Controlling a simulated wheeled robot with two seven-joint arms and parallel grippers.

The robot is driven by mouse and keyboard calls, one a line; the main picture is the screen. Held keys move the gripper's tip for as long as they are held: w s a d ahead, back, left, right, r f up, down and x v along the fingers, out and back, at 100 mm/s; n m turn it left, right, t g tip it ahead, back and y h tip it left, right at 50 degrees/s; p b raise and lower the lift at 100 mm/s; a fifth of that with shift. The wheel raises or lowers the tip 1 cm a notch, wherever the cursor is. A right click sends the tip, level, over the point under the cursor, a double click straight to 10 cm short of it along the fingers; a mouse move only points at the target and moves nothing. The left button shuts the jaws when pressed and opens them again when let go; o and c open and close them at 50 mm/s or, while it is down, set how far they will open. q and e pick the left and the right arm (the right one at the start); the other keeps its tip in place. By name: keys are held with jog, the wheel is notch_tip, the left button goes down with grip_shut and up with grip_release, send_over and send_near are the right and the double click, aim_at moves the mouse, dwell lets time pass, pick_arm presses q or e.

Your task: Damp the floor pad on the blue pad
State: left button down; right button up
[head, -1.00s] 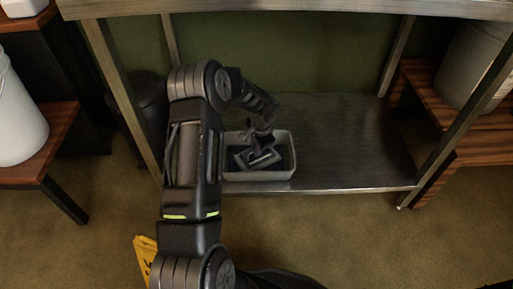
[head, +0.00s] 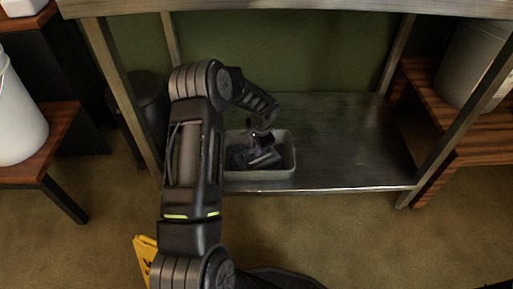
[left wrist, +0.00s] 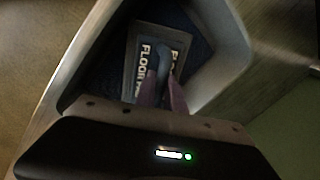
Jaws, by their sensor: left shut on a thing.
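The grey floor pad (left wrist: 142,82), with printed lettering partly reading FLOOR, lies in or just over the tub in the left wrist view. Dark blue material (left wrist: 197,38), the blue pad, shows around and under it. Whether the two touch is unclear. My left gripper (left wrist: 164,92) is shut on the floor pad's upright handle (left wrist: 163,58). In the head view, my left gripper (head: 262,140) reaches down into the grey tub (head: 262,175), with the floor pad (head: 263,159) dark inside. The blue pad is mostly hidden there. My right gripper is not in view.
The tub stands near the front edge of a metal shelf (head: 345,150) under a metal tabletop (head: 290,10). Shelf room right of the tub is clear. A yellow sign (head: 145,258) is on the floor.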

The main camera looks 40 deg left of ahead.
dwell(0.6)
pick_arm(q)
jog(key=shift+r+p, duration=2.55)
jog(key=shift+r, duration=0.9)
